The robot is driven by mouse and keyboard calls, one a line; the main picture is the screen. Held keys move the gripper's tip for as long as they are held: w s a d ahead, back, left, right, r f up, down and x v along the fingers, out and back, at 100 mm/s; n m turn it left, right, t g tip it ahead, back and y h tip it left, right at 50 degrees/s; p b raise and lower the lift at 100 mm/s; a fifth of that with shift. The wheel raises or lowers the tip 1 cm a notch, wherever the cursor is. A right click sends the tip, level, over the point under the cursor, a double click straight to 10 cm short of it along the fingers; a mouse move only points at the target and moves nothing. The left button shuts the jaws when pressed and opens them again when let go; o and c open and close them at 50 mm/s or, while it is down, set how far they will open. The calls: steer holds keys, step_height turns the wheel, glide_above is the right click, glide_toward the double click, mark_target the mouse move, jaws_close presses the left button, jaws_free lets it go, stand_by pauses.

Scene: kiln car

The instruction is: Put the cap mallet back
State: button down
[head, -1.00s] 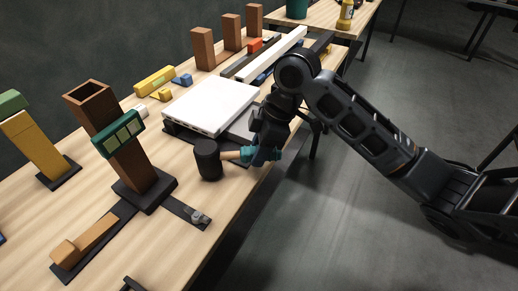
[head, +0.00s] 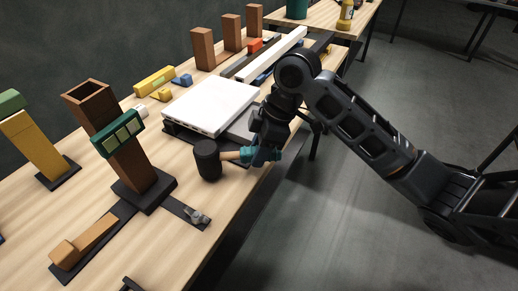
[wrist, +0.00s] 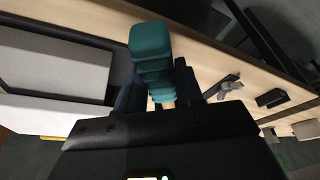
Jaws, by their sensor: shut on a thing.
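The cap mallet has a black cylindrical head (head: 207,160), a short pale wooden neck and a teal grip (head: 262,154). My gripper (head: 262,150) is shut on the teal grip, near the front edge of the wooden table. The mallet lies roughly level, its head pointing left in the head view. I cannot tell whether the head touches the table. In the wrist view the teal grip (wrist: 151,55) sits between the dark fingers (wrist: 158,90), and the mallet's head is hidden.
A brown square column with a green collar (head: 122,145) stands tilted left of the mallet on a black base. A black strip with a metal clamp (head: 195,215) lies in front. A white slab (head: 210,105) lies behind. Bare wood (head: 165,235) shows at the front.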

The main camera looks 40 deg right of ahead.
steer(key=shift+f+b, duration=0.5)
steer(key=shift+f, duration=0.1)
stand_by(0.5)
steer(key=c, duration=0.6)
jaws_free()
steer(key=shift+c, duration=0.2)
steer(key=shift+r, duration=0.2)
steer(key=shift+p+v, duration=2.4)
steer(key=shift+v, duration=1.45)
